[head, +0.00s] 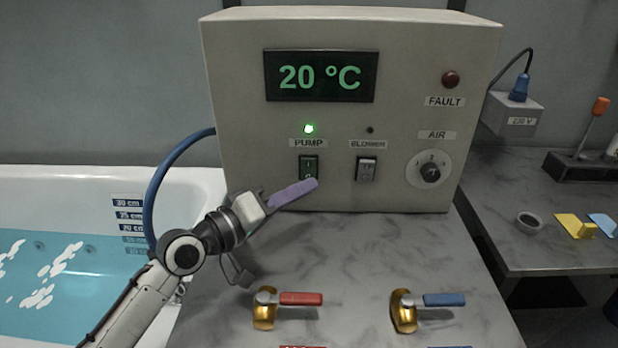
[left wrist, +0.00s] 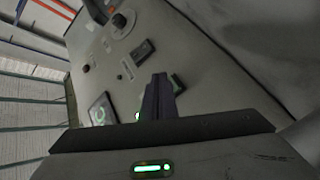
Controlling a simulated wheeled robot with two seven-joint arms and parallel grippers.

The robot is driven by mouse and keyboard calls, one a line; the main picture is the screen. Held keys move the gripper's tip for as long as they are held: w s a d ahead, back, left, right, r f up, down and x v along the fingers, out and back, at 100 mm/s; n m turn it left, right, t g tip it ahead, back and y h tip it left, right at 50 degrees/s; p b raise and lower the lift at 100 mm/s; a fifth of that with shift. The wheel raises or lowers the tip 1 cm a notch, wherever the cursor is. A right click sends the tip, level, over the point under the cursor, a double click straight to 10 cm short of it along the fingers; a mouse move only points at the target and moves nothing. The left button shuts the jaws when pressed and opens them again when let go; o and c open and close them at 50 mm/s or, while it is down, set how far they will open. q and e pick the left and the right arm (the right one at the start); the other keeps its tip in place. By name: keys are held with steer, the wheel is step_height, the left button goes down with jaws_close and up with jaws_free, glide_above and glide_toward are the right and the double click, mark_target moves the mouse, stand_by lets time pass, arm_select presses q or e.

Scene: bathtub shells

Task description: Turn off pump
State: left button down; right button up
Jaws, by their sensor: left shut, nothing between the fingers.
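The control box (head: 235,90) stands on the grey counter. My right gripper is not in view.
The blower switch (head: 366,169) and air knob (head: 430,173) are to the right on the box. Red-handled (head: 300,299) and blue-handled (head: 444,300) taps stand in front. A blue hose (head: 155,190) and the filled bathtub (head: 190,185) are at left.

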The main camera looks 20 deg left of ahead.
arm_select(q)
steer(key=shift+w, duration=0.15)
steer(key=shift+w+a, duration=0.1)
steer(key=shift+w, duration=0.15)
steer(key=shift+w+a+f+b, duration=0.1)
steer(key=shift+w+b, duration=0.25)
stand_by(0.8)
steer(key=shift+s, duration=0.15)
steer(key=shift+s+d+p, duration=0.2)
steer(key=shift+s+p, duration=0.4)
steer(key=shift+s, duration=0.05)
steer(key=s+p, duration=0.1)
steer(key=s+d+p, duration=0.1)
steer(key=s, duration=0.1)
steer(key=s+r+p, duration=0.1)
steer(key=shift+s+d, duration=0.2)
steer(key=shift+s, duration=0.15)
